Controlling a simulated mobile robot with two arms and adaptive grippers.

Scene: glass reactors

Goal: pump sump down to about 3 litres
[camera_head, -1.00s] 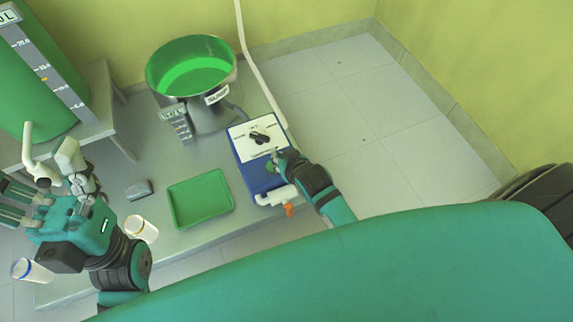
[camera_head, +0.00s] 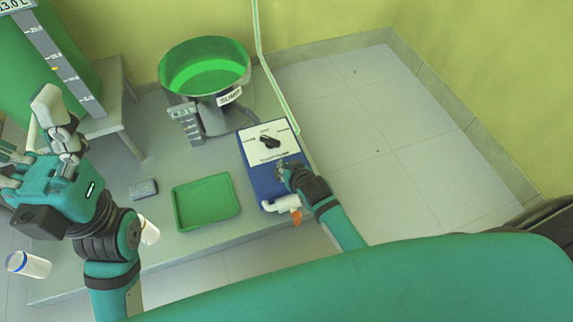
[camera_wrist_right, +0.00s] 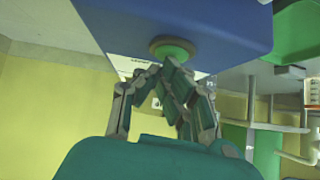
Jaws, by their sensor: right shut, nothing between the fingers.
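The sump (camera_head: 205,78) is a round steel vessel holding green liquid, with a SUMP label. A gauge (camera_head: 184,122) beside it has a readout too small to read surely. The blue pump box (camera_head: 262,180) has a white panel with a black rotary knob (camera_head: 269,141). My right gripper (camera_head: 283,170) is shut and empty at the front part of the box. In the right wrist view its fingertips (camera_wrist_right: 165,68) are close below a green round button (camera_wrist_right: 174,49); contact is unclear. My left gripper (camera_head: 28,150) has its fingers spread and empty, partly cut off at the left edge.
A large green tank (camera_head: 45,70) on a stand at the left reads about 13.0 L. A hose (camera_head: 263,65) rises behind the box. An empty green tray (camera_head: 207,201), grey block (camera_head: 143,188) and white cups (camera_head: 28,264) lie nearby. Floor at the right is clear.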

